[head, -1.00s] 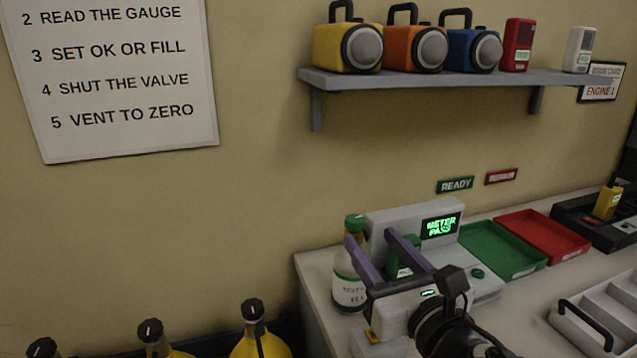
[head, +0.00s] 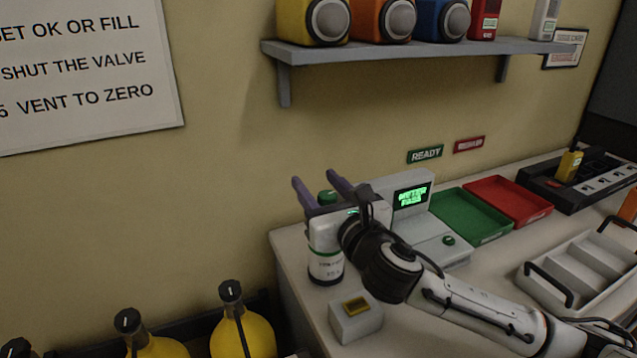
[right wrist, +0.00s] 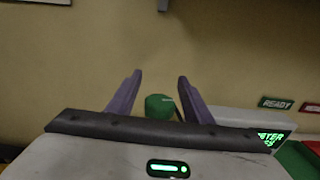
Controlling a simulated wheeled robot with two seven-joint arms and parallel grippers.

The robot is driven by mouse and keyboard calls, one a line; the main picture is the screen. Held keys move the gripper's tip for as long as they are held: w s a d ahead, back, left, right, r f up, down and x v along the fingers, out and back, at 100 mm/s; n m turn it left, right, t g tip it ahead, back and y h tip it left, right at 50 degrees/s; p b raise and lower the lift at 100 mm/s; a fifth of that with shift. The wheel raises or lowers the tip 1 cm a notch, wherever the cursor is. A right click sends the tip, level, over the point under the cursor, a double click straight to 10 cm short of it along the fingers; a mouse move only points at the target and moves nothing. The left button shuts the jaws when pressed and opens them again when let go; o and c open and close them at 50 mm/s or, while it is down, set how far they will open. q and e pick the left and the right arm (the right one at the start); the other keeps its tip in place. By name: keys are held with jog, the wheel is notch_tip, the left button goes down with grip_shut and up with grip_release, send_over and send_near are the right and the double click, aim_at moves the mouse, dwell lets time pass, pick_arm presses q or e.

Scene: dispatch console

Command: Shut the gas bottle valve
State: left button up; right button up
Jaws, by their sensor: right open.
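The gas bottle (head: 325,268) is white with a dark base and a green band. It stands upright on the counter's left end, beside the meter station. Its green valve cap (head: 327,197) shows between my right gripper's fingers; it also shows in the right wrist view (right wrist: 160,107). My right gripper (head: 315,180) is open, with its two purple fingers around or above the cap; I cannot tell whether they touch it. The fingers (right wrist: 159,78) hold nothing visible. The gripper body hides the bottle's upper part. My left gripper is out of view.
The grey meter station (head: 437,240) with a lit green display stands right of the bottle. A small grey box (head: 356,320) is in front. Green (head: 480,236) and red (head: 540,213) trays lie to the right. Yellow cylinders (head: 240,335) stand lower left. A shelf (head: 400,52) hangs above.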

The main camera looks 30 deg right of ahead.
aim_at(335, 192)
jog(key=c, duration=1.1)
jog(key=shift+o, duration=0.2)
